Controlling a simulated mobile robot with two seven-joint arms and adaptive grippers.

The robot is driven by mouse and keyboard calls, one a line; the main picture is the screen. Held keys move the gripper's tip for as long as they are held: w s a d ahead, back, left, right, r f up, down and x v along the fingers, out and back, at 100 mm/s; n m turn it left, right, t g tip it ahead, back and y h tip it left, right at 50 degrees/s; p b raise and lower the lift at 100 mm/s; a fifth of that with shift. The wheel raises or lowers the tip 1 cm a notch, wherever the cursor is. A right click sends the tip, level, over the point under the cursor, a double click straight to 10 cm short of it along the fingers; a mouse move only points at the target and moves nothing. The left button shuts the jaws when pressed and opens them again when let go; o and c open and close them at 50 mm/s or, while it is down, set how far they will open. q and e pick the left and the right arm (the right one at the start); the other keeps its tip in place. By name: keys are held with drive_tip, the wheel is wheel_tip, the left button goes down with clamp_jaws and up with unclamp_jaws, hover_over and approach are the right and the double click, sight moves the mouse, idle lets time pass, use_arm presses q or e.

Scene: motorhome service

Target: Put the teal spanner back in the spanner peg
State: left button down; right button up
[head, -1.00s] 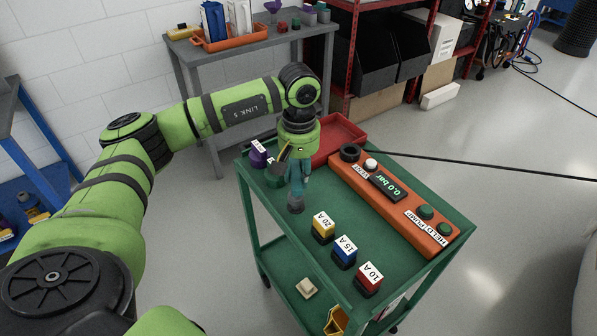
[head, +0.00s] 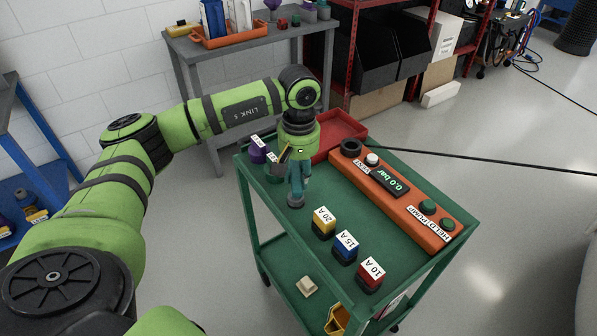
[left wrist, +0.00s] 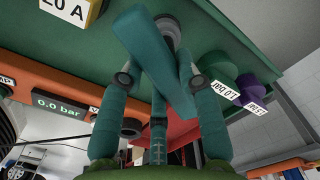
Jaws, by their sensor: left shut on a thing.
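The teal spanner (left wrist: 158,62) is a flat bar that shows close up in the left wrist view. It lies aslant between the teal fingers of my left gripper (left wrist: 159,82), which is shut on it. In the head view my left gripper (head: 298,184) points down over the green cart, and the spanner is hard to tell from the teal fingers. A grey round piece (head: 295,201), probably the spanner peg, stands on the cart right below the fingers. It also shows behind the spanner in the left wrist view (left wrist: 168,27). I cannot tell whether spanner and peg touch. My right gripper is not in view.
The green cart (head: 297,237) carries 20 A (head: 323,223), 15 A (head: 345,247) and 10 A (head: 371,274) blocks. An orange pump panel (head: 412,215) runs along its right side. A red tray (head: 340,132) and a purple pot (head: 257,152) stand at the far end. A dark hose crosses right.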

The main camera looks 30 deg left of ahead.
use_arm(q)
drive_tip(key=c, duration=0.8)
unclamp_jaws()
drive_tip(key=shift+f, duration=0.1)
